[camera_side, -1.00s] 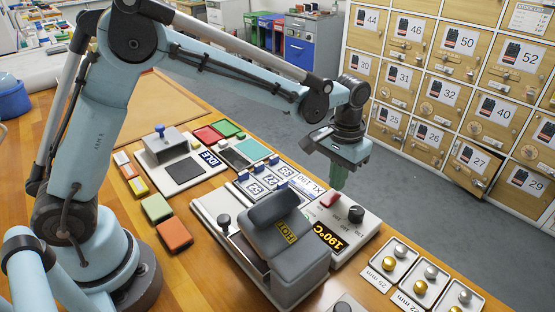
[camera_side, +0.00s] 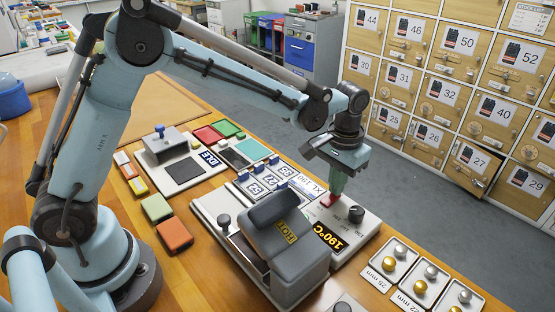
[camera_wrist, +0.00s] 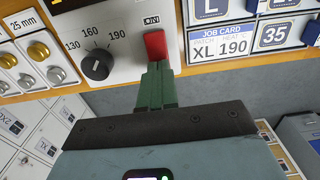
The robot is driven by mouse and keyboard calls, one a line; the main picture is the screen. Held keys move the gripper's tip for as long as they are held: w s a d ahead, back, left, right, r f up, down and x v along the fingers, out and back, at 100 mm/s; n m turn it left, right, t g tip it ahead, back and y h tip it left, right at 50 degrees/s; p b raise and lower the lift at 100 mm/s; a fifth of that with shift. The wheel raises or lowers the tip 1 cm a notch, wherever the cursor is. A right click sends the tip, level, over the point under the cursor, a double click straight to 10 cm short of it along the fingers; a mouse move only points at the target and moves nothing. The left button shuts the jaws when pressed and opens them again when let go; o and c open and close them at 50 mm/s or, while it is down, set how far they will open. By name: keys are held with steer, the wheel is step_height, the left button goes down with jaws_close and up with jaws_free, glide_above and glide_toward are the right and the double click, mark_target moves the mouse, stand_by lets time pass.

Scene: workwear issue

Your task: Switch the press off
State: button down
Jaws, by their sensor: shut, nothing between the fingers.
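The heat press (camera_side: 285,240) stands on the bench with a grey upper part marked HOT. Its control panel has a lit display (camera_side: 328,237) reading 190°C, a black dial (camera_side: 356,214) and a red switch (camera_side: 325,202). In the wrist view the red switch (camera_wrist: 155,45) is beside the word ON, and the dial (camera_wrist: 97,64) is left of it. My gripper (camera_side: 334,195) is shut and empty, pointing down at the switch. In the wrist view its green fingertips (camera_wrist: 158,68) are at the switch's near end, touching or nearly so. I cannot tell which way the switch is tipped.
A job card (camera_wrist: 222,42) reading XL 190 lies beside the panel, with numbered blue-and-white tiles (camera_side: 257,187) near it. Trays of metal studs (camera_side: 401,264) stand on the other side. Numbered lockers (camera_side: 450,100) stand beyond the bench edge.

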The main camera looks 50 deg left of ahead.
steer(key=shift+f, duration=0.35)
steer(key=shift+r, duration=3.55)
steer(key=s+a+r+t, duration=0.2)
steer(key=s+a+t, duration=0.5)
steer(key=s+a, duration=0.4)
steer(key=s, duration=0.4)
steer(key=shift+s+a+r, duration=0.35)
steer(key=shift+a+r, duration=0.05)
